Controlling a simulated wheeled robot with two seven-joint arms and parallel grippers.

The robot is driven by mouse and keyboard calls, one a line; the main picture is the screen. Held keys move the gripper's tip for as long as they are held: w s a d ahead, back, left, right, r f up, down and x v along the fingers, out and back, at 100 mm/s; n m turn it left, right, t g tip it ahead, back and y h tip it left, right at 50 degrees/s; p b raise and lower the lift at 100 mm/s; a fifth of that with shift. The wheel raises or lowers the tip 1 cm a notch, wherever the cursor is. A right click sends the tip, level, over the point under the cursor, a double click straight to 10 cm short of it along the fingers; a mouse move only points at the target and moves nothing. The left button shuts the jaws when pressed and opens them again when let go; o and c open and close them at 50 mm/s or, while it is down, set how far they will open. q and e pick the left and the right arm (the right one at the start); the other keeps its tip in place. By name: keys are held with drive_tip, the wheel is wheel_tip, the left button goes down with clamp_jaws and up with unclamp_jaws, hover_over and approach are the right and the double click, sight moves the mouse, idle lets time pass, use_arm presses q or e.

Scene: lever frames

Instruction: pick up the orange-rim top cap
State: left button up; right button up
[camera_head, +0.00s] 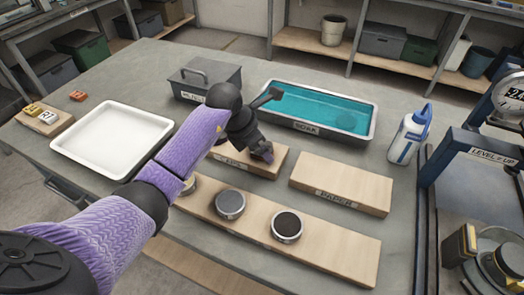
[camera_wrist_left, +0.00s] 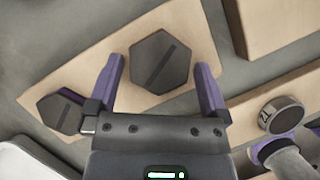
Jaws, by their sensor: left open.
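A dark hexagonal cap (camera_wrist_left: 160,62) lies on a light wooden board (camera_wrist_left: 105,62) in the left wrist view. My left gripper (camera_wrist_left: 160,85) is open, with one purple finger on each side of this cap; whether they touch it I cannot tell. A second dark hexagonal cap (camera_wrist_left: 60,112) lies beside the left finger. No orange rim shows on either one. In the head view my left gripper (camera_head: 264,153) is low over the labelled board (camera_head: 240,163) and hides the hexagonal caps. My right gripper is out of view.
A front board (camera_head: 335,248) holds round pieces, including a grey one (camera_head: 230,204) and a black-topped one (camera_head: 287,225). A labelled board (camera_head: 340,184) lies to the right. A white tray (camera_head: 112,138), teal basin (camera_head: 318,108), toolbox (camera_head: 203,80) and bottle (camera_head: 409,135) stand around.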

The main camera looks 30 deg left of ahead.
use_arm(q)
drive_tip(key=shift+c, duration=0.3)
drive_tip(key=shift+r, duration=0.15)
clamp_jaws()
